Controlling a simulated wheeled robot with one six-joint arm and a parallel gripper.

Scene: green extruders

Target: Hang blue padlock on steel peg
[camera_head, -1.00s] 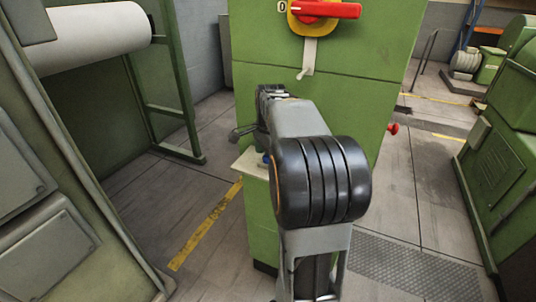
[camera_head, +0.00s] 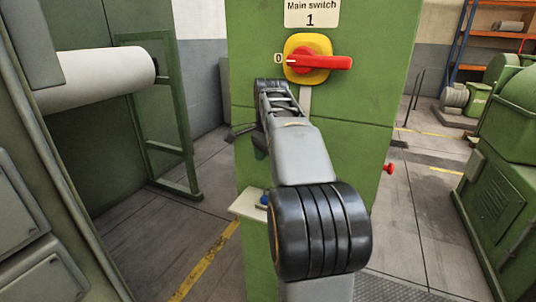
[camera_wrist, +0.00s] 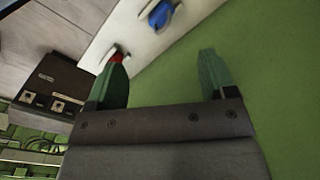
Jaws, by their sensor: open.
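The blue padlock (camera_head: 264,200) sits on a small pale shelf (camera_head: 245,207) on the front of the green cabinet (camera_head: 345,110), partly hidden by my arm. In the wrist view the blue padlock (camera_wrist: 160,15) lies at the top edge, beyond my fingertips. My gripper (camera_wrist: 163,54) is open with its green fingers apart and nothing between them. In the head view it is mostly hidden by my arm, above the shelf. The steel peg cannot be made out now. A pale strip (camera_head: 305,101) below the red switch runs down behind my arm.
The red rotary switch (camera_head: 320,62) on its yellow plate is right above my arm. A red item (camera_wrist: 117,57) shows by the left fingertip. A green machine with a white roller (camera_head: 100,72) stands left, another green machine (camera_head: 510,150) right. A red button (camera_head: 389,168) sticks out.

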